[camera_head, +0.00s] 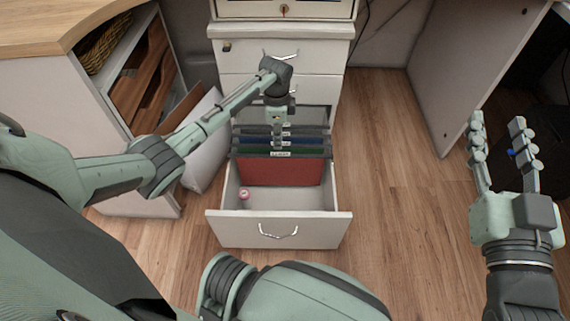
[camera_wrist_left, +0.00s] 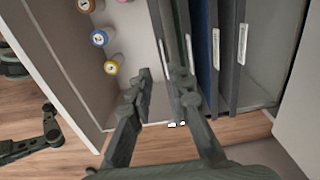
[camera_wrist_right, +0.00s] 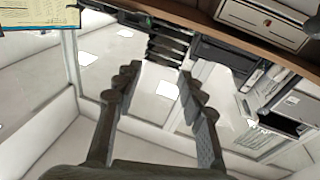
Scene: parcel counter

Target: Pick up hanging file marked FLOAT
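Several hanging files stand in the open drawer (camera_head: 228,228) in the head view. The front file (camera_head: 282,171) is red, with a white label; green, blue and grey files are behind it. The labels are too small to read surely, so I cannot tell which is FLOAT. My left gripper (camera_head: 278,141) points down over the files. In the left wrist view, its fingers (camera_wrist_left: 162,82) are apart near the upper edge of the front files; a blue file (camera_wrist_left: 202,45) is to their right. My right gripper (camera_head: 498,122) is open and empty, away from the drawer.
Several small round coloured items, one of them orange (camera_wrist_left: 99,38), lie in the drawer's front part. The cabinet (camera_head: 238,58) stands behind the drawer. An open-shelved desk unit (camera_head: 85,150) is at left, and a desk panel (camera_head: 450,80) at right. The wood floor between is clear.

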